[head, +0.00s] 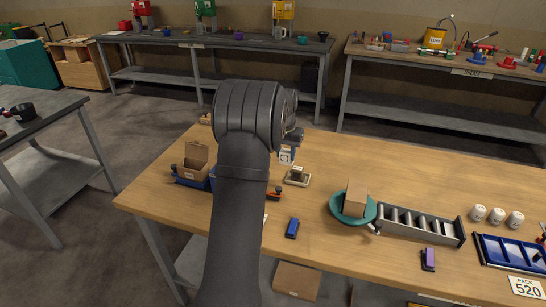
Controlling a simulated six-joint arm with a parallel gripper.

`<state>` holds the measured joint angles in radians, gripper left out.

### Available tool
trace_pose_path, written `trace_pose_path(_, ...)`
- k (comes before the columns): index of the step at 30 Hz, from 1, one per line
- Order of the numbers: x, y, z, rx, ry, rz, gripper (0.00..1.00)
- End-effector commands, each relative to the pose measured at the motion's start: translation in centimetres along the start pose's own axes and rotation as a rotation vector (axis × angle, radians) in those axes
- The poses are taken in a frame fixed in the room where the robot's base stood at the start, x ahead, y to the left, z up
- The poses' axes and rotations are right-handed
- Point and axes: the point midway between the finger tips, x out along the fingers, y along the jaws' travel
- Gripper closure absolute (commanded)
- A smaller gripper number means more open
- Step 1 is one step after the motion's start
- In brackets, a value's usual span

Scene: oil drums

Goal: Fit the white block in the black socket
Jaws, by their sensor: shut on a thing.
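My gripper (291,142) is partly hidden behind my dark arm, over the middle left of the wooden table. It is shut on a small white block (286,157) with blue on it, which shows just below the jaws. The block appears to be above the table. A small dark fixture on a pale base (297,178), likely the black socket, sits just to the right of and nearer than the block. Its opening is too small to make out.
A blue item (292,228) lies nearer. A teal plate (371,213) with a brown block (355,198), a grey slotted rack (425,225) and white cups (496,216) stand right.

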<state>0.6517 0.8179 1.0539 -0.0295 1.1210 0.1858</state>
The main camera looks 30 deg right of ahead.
Motion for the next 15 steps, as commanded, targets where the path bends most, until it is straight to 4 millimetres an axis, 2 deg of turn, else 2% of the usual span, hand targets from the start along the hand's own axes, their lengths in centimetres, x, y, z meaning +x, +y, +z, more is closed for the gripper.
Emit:
trace_pose_path(3, -1.4, 2.1, 0.4, 0.003, 0.001, 0.000, 0.87)
trace_pose_path(8, -2.4, 3.6, 0.8, 0.000, -0.001, -0.001, 0.87)
trace_pose_path(11, -2.4, 2.8, 1.6, -0.006, -0.002, -0.001, 0.87)
trace_pose_path(15, -1.6, -0.8, 4.2, -0.022, -0.004, -0.002, 0.87)
